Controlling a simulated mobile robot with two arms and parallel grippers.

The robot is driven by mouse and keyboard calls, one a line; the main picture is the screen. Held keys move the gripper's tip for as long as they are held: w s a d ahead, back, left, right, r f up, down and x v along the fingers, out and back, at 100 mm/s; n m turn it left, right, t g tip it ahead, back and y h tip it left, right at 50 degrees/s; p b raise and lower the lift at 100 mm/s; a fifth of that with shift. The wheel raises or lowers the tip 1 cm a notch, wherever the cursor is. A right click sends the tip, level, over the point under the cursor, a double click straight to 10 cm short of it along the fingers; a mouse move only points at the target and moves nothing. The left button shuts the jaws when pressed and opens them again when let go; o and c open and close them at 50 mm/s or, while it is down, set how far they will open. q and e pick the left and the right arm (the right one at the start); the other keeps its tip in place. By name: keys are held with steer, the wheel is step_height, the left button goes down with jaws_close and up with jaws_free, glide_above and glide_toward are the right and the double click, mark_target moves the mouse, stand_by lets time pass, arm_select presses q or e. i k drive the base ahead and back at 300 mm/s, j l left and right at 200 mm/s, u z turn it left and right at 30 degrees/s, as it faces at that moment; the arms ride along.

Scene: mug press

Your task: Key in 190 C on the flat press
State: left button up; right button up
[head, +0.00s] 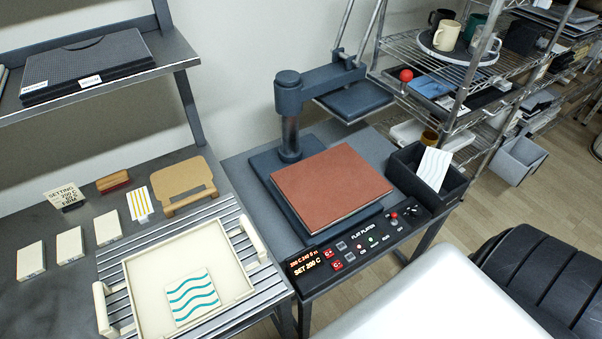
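The flat press (331,178) stands on a dark table in the middle, its rust-red lower platen bare. Its upper plate (353,98) is swung up and back on the arm, and a red ball knob (406,75) shows to the right. The black control panel (365,241) at the front edge is labelled "FLAT PLATEN" and has small buttons, lights and knobs. Its lit display (306,265) shows a small red upper line, hard to read, and "SET 200 C" below. Neither of my grippers is in view.
A cream tray (240,279) with a wavy-striped tile (190,297) sits on slats at left. A black bin (405,176) stands right of the press. A wire shelf (460,60) holds mugs.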

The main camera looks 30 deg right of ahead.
mark_target(337, 265)
steer(key=z, duration=1.05)
